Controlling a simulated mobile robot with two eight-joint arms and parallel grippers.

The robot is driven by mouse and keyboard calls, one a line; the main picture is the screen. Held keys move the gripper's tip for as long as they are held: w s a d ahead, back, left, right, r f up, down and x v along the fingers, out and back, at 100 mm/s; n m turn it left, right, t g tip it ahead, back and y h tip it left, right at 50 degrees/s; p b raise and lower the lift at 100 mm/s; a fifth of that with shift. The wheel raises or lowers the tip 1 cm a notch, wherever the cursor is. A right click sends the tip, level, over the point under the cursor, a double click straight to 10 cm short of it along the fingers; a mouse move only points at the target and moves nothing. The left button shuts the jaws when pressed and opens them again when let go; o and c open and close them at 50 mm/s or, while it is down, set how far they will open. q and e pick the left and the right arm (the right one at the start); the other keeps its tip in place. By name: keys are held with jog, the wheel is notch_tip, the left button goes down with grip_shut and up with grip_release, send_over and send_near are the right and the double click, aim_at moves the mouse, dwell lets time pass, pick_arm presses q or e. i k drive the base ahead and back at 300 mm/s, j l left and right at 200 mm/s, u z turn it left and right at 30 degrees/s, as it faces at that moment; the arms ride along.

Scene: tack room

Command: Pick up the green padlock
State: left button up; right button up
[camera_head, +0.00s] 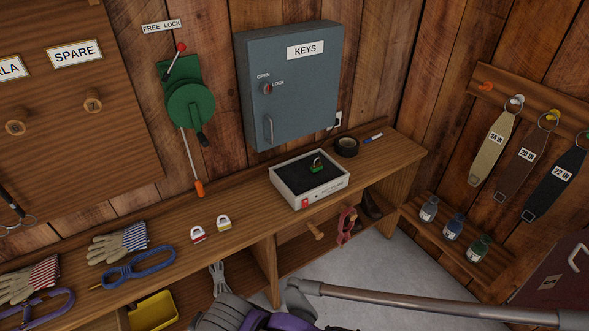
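The green padlock (316,169) is small, with a metal shackle. It rests on the dark inside of a shallow white tray (325,192) on the wooden bench, below the grey key cabinet. Neither of my grippers shows in the head view.
The key cabinet (290,90) hangs above. A metal tube (430,302) crosses the lower right.

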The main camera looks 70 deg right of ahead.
aim_at(315, 168)
jog(key=z, duration=2.5)
jog(key=i+j+u, duration=0.4)
jog(key=i, duration=0.25)
jog(key=i+u, duration=0.4)
jog(key=i, duration=0.25)
